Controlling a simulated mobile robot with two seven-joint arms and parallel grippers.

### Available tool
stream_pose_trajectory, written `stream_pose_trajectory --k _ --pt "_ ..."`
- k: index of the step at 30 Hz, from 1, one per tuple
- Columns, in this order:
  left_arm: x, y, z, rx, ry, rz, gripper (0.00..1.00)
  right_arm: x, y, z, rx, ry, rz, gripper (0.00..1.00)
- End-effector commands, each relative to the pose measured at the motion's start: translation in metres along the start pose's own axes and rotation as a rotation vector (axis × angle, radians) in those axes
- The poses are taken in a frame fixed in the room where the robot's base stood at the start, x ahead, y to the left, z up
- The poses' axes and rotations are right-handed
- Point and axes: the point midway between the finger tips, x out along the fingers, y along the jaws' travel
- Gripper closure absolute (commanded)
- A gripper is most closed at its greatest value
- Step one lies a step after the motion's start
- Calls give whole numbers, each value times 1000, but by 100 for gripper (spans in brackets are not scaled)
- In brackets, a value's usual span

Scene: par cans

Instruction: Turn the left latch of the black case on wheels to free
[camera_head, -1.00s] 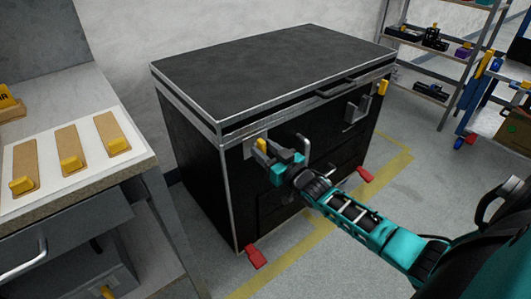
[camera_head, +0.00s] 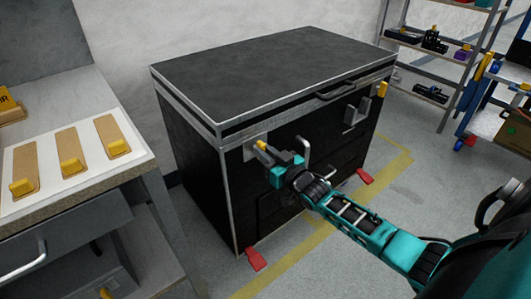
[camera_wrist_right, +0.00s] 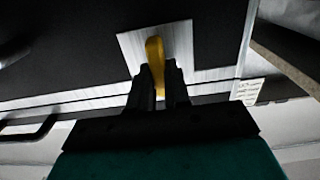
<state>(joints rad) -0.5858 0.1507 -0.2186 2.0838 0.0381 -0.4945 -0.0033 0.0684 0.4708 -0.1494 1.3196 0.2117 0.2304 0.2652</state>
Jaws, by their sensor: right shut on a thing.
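The black case (camera_head: 275,75) stands on the floor with its lid down. Its left latch is a yellow handle (camera_head: 262,146) on a silver plate (camera_head: 250,150) at the upper left of the front. My right gripper (camera_head: 270,154) is at this latch. In the right wrist view the fingers (camera_wrist_right: 159,84) are shut on the yellow left latch (camera_wrist_right: 154,52), in front of the silver plate (camera_wrist_right: 180,40). The right latch (camera_head: 383,89) is yellow and upright near the case's right front corner. My left gripper is not in view.
A workbench (camera_head: 90,195) with yellow-hooked boards stands close at the left. Red wheel pedals (camera_head: 256,259) stick out at the case's foot. Shelves (camera_head: 440,60) and a blue cart (camera_head: 480,110) stand at the right. The floor in front is clear.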

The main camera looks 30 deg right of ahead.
Motion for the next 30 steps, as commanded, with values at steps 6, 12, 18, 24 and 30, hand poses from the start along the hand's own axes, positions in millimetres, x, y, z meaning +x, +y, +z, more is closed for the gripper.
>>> stream_pose_trajectory --k 6,12,18,24,30 --pt "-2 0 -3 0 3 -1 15 1 0 -2 -58 2 1 100" --pt "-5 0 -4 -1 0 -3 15 1 -1 -2 -188 1 2 100" --pt "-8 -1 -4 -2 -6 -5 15 1 -2 -2 -369 2 2 100" --pt "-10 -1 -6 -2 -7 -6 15 1 -4 -1 -560 2 2 100" --pt "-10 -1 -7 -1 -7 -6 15 2 -4 0 -751 4 3 100"
